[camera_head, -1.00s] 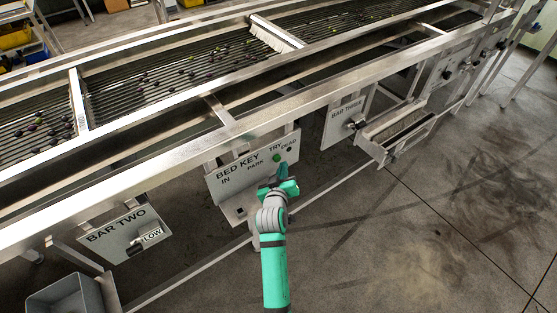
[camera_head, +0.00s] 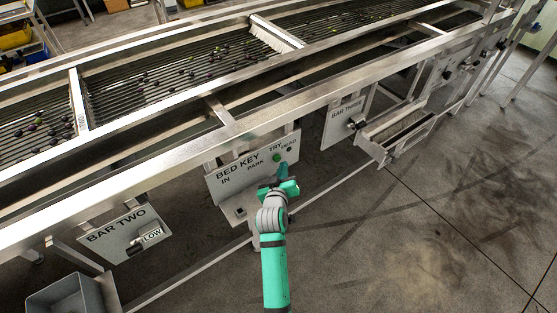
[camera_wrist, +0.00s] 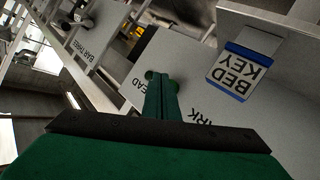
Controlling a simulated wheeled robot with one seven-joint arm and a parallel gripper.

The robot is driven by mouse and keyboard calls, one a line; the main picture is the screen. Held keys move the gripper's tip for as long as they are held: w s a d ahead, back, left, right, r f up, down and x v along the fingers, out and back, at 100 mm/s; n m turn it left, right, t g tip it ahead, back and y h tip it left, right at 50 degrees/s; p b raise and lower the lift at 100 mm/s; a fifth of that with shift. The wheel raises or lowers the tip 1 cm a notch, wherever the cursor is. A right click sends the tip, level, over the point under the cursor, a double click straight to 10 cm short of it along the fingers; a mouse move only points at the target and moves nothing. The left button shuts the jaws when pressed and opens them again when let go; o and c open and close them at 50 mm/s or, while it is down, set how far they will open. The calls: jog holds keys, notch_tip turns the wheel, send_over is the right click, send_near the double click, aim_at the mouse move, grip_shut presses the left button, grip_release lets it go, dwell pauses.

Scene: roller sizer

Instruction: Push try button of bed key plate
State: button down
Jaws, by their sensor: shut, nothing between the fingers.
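The bed key plate (camera_head: 225,184) is a pale panel under the machine's front rail, marked IN, PARK, TRY and DEAD. The green try button (camera_head: 276,157) sits below the word TRY, with a small dark round spot to its right under DEAD. My gripper (camera_head: 283,170) is shut and empty, its fingertips just below and right of the button in the head view. In the wrist view my gripper (camera_wrist: 160,95) points at the plate (camera_wrist: 203,82), between DEAD and PARK lettering.
The bar two plate (camera_head: 125,235) is at left and the bar three plate (camera_head: 345,120) at right. An open metal tray (camera_head: 398,135) juts out at right. The floor in front is clear.

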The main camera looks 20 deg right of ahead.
jog(key=shift+w, duration=0.1)
dwell(0.7)
jog(key=shift+w+a, duration=0.15)
jog(key=shift+w, duration=0.15)
jog(key=shift+w+a, duration=0.2)
jog(key=shift+w, duration=0.3)
dwell(0.9)
jog(key=shift+s, duration=0.15)
jog(key=shift+s+d, duration=0.35)
jog(key=shift+s, duration=0.45)
jog(key=shift+s+d, duration=0.3)
jog(key=shift+s, duration=0.5)
jog(key=shift+s+d, duration=0.25)
jog(key=shift+s, duration=0.5)
jog(key=shift+s+d, duration=0.3)
jog(key=shift+s, duration=0.5)
